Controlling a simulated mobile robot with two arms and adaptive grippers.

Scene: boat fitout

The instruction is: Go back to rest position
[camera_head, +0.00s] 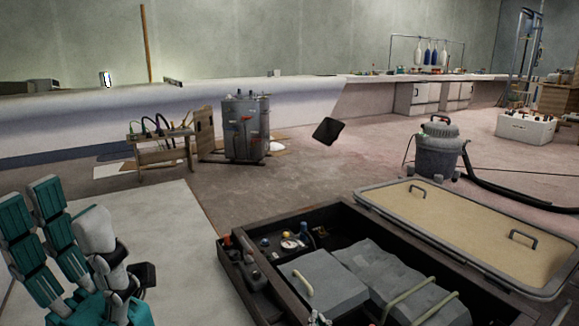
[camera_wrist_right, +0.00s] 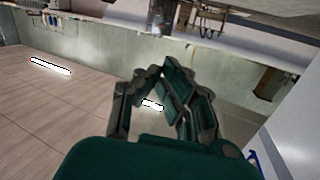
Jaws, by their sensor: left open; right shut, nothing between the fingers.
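My left gripper (camera_head: 68,220) is at the lower left of the head view. Its teal fingers point up and stand apart, open and with nothing between them. My right gripper (camera_wrist_right: 162,78) shows in the right wrist view, with its dark green and grey fingers bent in toward each other. It is shut and holds nothing. The right gripper does not show in the head view.
An open dark case (camera_head: 262,290) with grey blocks stands close in front, its tan panelled lid (camera_head: 450,230) beside it. A grey vacuum (camera_head: 439,150) and a metal drum (camera_head: 247,128) stand on the floor behind. Open floor (camera_head: 300,175) lies between.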

